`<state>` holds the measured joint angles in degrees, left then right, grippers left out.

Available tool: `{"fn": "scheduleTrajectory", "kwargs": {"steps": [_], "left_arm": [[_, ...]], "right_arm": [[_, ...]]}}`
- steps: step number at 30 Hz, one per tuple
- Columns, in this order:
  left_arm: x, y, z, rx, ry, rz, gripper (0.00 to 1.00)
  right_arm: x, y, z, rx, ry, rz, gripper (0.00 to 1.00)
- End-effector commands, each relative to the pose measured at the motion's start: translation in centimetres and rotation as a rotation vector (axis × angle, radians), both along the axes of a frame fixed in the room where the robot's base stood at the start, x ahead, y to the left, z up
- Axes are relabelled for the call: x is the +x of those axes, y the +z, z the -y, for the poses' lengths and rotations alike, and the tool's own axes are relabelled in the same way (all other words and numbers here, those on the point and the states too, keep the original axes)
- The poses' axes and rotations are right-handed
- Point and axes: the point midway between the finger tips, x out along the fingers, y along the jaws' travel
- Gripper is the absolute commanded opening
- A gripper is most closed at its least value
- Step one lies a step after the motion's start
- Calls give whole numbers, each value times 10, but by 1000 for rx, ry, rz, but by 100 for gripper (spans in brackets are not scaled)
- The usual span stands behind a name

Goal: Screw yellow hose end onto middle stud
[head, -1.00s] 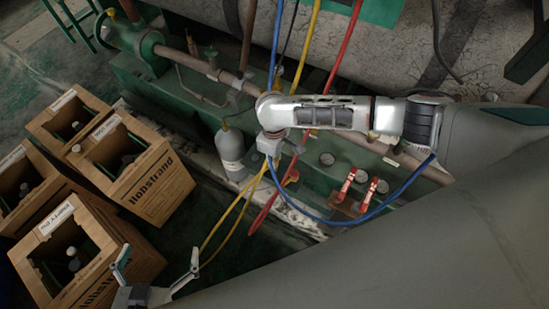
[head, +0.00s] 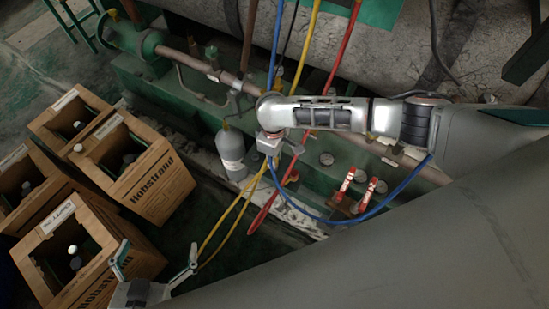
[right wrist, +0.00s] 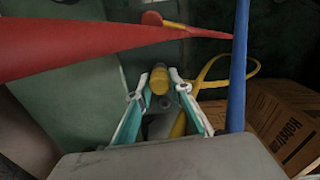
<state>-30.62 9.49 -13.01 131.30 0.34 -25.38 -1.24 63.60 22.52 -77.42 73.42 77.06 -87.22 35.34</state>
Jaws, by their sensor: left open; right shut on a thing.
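My right gripper (right wrist: 163,88) is shut on the yellow hose end (right wrist: 158,80), which stands between its two fingertips in the right wrist view. In the head view, the right gripper (head: 270,158) points down over the green machine, and its fingertips are hard to make out. The yellow hose (head: 226,218) hangs in a loop below it. The middle stud cannot be made out; whether the hose end touches it cannot be told. My left gripper (head: 156,262) is open and empty at the lower left, its fingers wide apart.
A red hose (right wrist: 75,50) and a blue hose (right wrist: 238,70) pass close to the right gripper. A grey cylinder (head: 230,150) stands left of it. Red-handled valves (head: 345,184) stand to its right.

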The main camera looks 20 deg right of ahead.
Motion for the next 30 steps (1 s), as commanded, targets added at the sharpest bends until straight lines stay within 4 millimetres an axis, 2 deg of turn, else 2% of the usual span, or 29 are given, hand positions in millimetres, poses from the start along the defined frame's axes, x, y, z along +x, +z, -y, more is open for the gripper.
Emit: {"fn": "scheduleTrajectory", "kwargs": {"steps": [13,30], "left_arm": [[3,5,0,0,0,10,100],[-5,-3,0,0,0,-11,100]], "right_arm": [[0,0,0,0,-1,0,0],[0,-7,0,-1,-1,-1,0]]}}
